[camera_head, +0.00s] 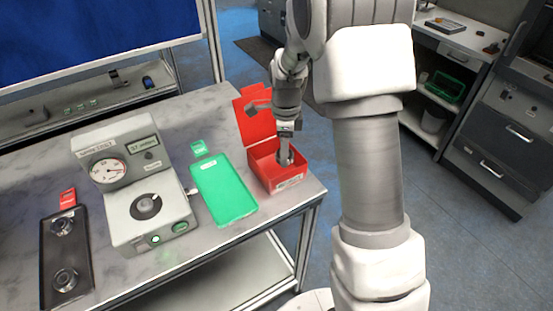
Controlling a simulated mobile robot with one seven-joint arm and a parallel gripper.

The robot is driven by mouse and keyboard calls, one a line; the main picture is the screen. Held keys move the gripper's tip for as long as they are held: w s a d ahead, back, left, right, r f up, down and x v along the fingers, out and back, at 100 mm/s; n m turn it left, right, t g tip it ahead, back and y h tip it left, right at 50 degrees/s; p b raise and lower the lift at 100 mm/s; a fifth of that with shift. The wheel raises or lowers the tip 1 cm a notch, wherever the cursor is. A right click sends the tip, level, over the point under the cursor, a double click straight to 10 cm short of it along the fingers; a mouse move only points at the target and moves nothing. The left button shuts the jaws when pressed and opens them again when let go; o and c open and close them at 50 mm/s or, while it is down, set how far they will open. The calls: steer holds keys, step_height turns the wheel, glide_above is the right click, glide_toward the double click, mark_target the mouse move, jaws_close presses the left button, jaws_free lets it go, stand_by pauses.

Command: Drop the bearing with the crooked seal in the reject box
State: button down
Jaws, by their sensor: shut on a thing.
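The red reject box (276,186) stands at the right end of the table, with its red back panel raised. My gripper (286,160) points down into the box opening, shut on a small grey thing that looks like the bearing. The bearing is mostly hidden by the fingers and the box wall, and its seal cannot be made out. I cannot tell whether it touches the box floor.
A grey tester (150,185) with a dial and a dark round seat stands left of an empty green tray (225,190). A black tray (62,255) at far left holds two bearings. The table's front edge lies close to the box.

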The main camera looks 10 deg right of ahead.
mark_target(276, 171)
steer(key=shift+w+a+f, duration=0.45)
steer(key=shift+w, duration=0.2)
steer(key=shift+w+a+f, duration=0.4)
steer(key=shift+w, duration=0.2)
step_height(276, 171, down, 4)
steer(key=shift+f, duration=0.1)
steer(key=shift+f+b, duration=0.3)
steer(key=shift+f, duration=0.25)
steer(key=shift+c, duration=0.6)
jaws_free()
